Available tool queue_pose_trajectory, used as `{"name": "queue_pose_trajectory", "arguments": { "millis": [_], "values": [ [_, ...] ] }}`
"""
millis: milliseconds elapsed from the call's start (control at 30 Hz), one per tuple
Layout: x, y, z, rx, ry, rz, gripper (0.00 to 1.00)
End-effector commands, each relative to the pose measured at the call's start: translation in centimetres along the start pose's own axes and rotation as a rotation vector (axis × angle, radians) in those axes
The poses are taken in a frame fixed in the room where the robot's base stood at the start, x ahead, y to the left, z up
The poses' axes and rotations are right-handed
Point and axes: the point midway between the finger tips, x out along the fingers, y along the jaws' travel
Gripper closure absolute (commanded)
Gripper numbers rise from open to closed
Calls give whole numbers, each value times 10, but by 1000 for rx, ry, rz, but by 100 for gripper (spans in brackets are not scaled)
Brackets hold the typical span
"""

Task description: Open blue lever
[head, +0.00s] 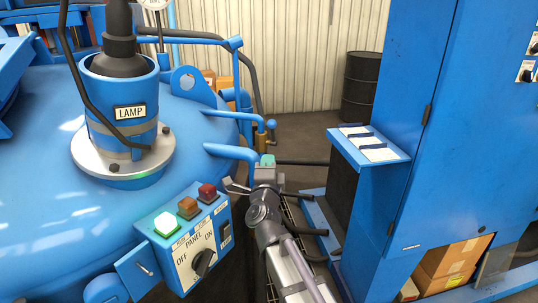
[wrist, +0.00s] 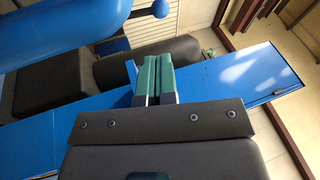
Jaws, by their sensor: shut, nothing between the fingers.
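My gripper (head: 267,160) is at the middle of the head view, beside the blue furnace's right side and close to the end of a blue pipe. Its teal fingers are pressed together, empty, in the wrist view (wrist: 156,65).
A panel box (head: 190,245) with a lit green button and a rotary knob is left of my arm. A blue pipe (head: 232,152) juts toward my gripper. A tall blue cabinet (head: 425,150) stands at right, with a dark barrel (head: 361,88) behind.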

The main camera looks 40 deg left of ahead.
Motion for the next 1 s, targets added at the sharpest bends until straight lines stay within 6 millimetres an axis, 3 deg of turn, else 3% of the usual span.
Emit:
{"name": "queue_pose_trajectory", "arguments": {
  "millis": [300, 500, 667, 1000],
  "values": [
    [74, -3, 0, -3, 1, 1, 100],
    [109, -2, 0, -3, 1, 0, 100],
    [120, 0, -1, -2, 0, 0, 100],
    [121, 0, -1, -3, 0, 0, 100]
  ]
}}
